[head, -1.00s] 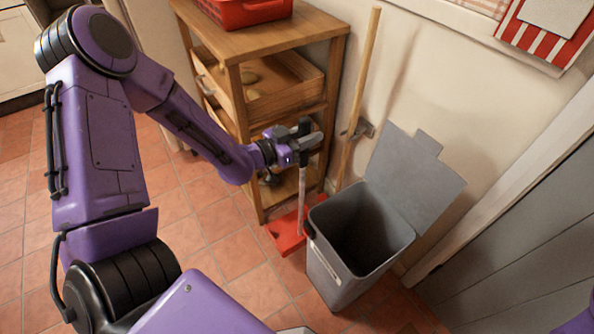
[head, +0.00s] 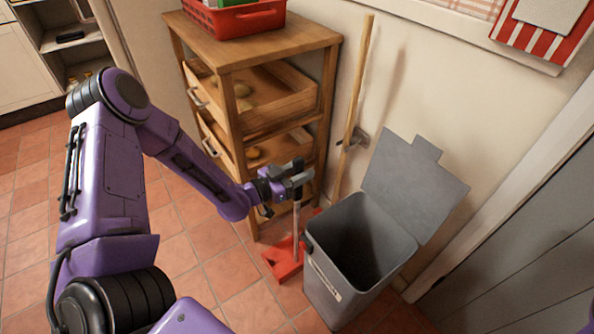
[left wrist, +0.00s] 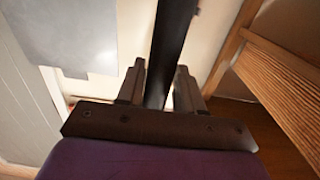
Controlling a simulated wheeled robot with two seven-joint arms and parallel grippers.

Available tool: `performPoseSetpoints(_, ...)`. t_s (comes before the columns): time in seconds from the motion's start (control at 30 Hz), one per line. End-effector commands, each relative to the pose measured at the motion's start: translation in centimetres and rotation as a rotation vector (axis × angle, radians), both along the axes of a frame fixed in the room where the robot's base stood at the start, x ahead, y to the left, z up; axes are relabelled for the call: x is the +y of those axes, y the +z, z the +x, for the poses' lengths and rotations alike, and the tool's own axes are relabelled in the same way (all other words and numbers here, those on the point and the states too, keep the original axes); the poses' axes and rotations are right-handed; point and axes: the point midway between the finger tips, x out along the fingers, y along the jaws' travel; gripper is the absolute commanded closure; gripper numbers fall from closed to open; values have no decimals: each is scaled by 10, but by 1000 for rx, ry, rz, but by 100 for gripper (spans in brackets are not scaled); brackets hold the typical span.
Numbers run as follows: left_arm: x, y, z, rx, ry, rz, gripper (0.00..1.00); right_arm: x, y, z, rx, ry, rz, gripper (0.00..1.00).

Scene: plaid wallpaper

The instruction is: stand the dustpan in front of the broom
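The red dustpan (head: 284,263) has a long upright handle with a pale shaft and dark top. Its pan is at floor level between the wooden shelf unit and the grey bin; I cannot tell whether it touches the floor. My left gripper (head: 297,178) is shut on the upper handle. In the left wrist view, the dark handle (left wrist: 172,45) stands between the two fingers (left wrist: 160,90). The broom (head: 353,100) leans upright against the wall at a bracket, behind the dustpan and bin. Its lower end is hidden. My right gripper is not in view.
The open grey bin (head: 335,285) stands close to the right of the dustpan, its lid (head: 415,185) raised. The wooden shelf unit (head: 255,55) stands close on the left, with a red basket (head: 235,20) on top. Tiled floor (head: 195,250) is clear in front of the shelf.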

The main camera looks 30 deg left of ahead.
Motion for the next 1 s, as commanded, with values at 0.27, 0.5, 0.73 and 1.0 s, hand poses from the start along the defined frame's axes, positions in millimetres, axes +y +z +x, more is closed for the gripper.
performPoseSetpoints(0.27,0,0,0,0,0,-1,47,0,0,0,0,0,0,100)
performPoseSetpoints(0.5,10,6,-21,2,4,-4,47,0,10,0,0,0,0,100)
performPoseSetpoints(0.73,32,8,-76,0,3,-3,47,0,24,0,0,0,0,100)
performPoseSetpoints(1.0,45,4,-109,13,5,-3,47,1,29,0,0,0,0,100)
